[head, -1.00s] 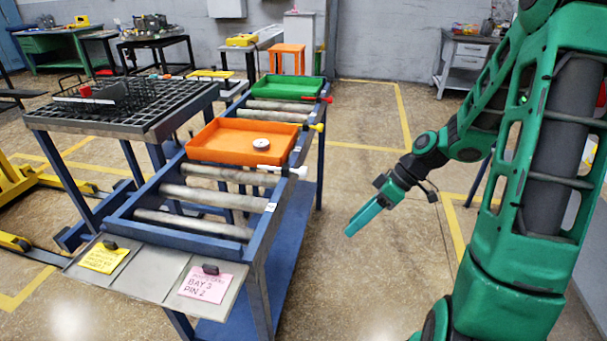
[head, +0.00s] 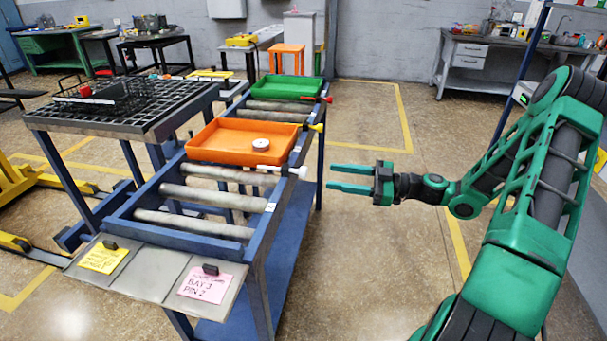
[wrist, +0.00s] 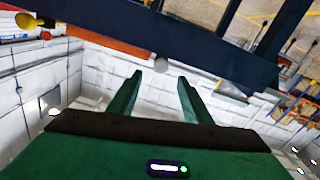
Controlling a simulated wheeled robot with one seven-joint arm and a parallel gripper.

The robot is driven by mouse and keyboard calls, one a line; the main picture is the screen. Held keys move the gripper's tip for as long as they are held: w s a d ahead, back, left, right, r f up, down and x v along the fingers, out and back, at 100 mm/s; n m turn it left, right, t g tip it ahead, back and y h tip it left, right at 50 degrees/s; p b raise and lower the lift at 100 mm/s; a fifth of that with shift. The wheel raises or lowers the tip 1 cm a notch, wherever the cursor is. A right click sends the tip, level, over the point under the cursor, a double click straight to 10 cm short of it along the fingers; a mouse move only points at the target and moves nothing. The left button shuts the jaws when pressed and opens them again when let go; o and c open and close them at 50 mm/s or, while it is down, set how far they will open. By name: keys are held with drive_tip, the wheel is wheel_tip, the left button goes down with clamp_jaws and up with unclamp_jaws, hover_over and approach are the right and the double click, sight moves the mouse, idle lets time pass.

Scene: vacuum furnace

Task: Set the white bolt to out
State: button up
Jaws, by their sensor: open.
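The white bolt (head: 280,170) sits on the right side rail of the blue roller stand (head: 262,215), beside the near end of the orange tray. Its white knob end sticks out to the right of the rail. My gripper (head: 328,178) is open and empty, to the right of the bolt and apart from it, with its fingers pointing left toward the rail. In the wrist view, the open fingers (wrist: 160,85) show below the dark blue rail, and a pale round knob, likely the white bolt's end (wrist: 161,66), appears between and beyond the fingertips.
A yellow bolt (head: 317,127) and a red bolt (head: 327,99) sit farther along the same rail. A green tray (head: 290,95) lies behind. Yellow and pink notes (head: 205,283) lie on the front plate. Floor to the right is clear.

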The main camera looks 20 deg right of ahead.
sight(305, 173)
drive_tip(key=x, duration=1)
clamp_jaws()
